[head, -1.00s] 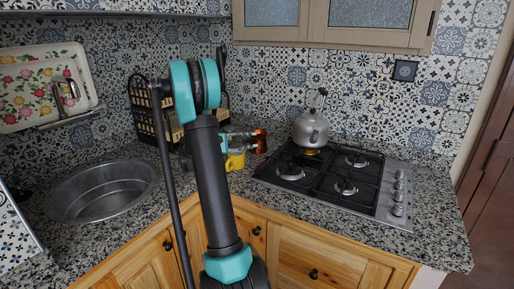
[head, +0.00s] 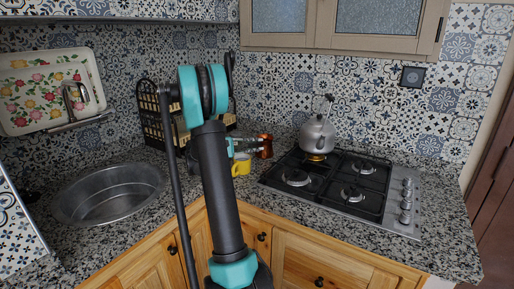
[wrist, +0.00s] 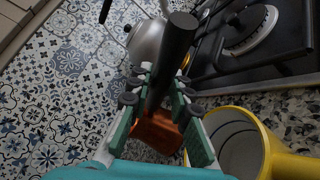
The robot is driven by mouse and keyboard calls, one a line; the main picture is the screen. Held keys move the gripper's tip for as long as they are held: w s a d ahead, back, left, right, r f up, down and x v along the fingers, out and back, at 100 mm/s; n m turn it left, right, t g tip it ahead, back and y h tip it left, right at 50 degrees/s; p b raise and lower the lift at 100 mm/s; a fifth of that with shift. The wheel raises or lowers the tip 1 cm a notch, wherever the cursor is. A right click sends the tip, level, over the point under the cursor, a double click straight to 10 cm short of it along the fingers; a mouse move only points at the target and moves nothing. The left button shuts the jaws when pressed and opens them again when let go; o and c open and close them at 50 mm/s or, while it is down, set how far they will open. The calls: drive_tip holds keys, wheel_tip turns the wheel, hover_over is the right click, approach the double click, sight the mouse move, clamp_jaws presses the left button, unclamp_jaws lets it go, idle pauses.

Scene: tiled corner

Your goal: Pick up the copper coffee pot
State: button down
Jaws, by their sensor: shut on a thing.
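The copper coffee pot (head: 266,147) stands on the granite counter, between the yellow mug and the stove. In the wrist view its copper body (wrist: 157,132) shows below my fingers, partly hidden by them, and its long dark handle runs up between them. My gripper (wrist: 161,84) is shut on that handle. In the head view my gripper (head: 254,147) reaches the pot from the left, behind my arm. I cannot tell whether the pot's base is touching the counter.
The yellow mug (head: 241,165) stands close beside the pot and just right of my gripper in the wrist view (wrist: 234,150). A metal kettle (head: 318,134) sits on the stove (head: 345,185). A dark rack (head: 152,118) and a sink (head: 108,194) are at left.

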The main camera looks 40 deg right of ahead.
wheel_tip(320, 180, up, 20)
drive_tip(key=shift+f, duration=0.25)
idle(1.1)
drive_tip(key=c, duration=2)
unclamp_jaws()
clamp_jaws()
drive_tip(key=shift+s, duration=0.1)
